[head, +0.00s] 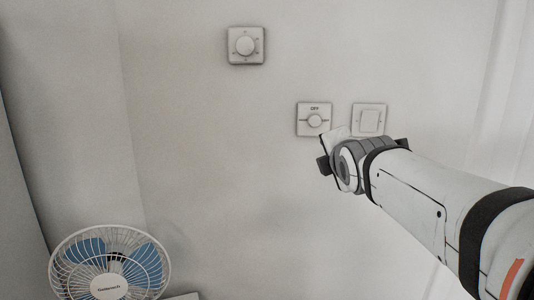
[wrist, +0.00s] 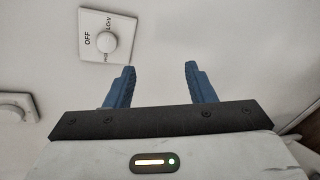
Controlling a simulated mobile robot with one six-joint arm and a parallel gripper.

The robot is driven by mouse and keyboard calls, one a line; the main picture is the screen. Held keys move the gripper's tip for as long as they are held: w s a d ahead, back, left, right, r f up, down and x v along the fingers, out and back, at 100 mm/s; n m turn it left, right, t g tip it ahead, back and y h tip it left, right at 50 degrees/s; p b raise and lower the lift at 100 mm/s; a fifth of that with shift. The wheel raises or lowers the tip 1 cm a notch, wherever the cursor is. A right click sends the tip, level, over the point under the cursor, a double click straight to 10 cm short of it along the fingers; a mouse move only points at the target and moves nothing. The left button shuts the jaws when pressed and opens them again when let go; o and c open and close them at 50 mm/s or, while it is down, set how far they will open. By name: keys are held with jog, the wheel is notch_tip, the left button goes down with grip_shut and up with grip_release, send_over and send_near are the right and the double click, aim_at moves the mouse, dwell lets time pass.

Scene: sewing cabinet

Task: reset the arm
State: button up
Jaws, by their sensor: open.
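My gripper shows in the wrist view (wrist: 160,68) with its two blue fingers apart and nothing between them. In the head view my arm reaches in from the lower right, its end in front of the wall just below the dial marked OFF (head: 314,120); the fingers are not clearly seen there. That dial also shows in the wrist view (wrist: 107,38), up and left of the fingers and apart from them, with its label turned sideways.
A second dial plate (head: 246,46) is higher on the wall to the left. A square switch (head: 369,120) sits right of the OFF dial. A blue-bladed fan (head: 109,264) stands at lower left. The wall between is bare.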

jog(key=s+f+m+g+p, duration=0.5)
jog(key=s+m+g+p, duration=0.1)
jog(key=s+m, duration=0.5)
jog(key=s+f+m+g+p, duration=0.5)
jog(key=s+m+p, duration=0.4)
jog(key=s, duration=0.3)
jog(key=shift+f+m+g, duration=0.35)
jog(key=shift+m+g, duration=0.25)
jog(key=shift+m, duration=0.3)
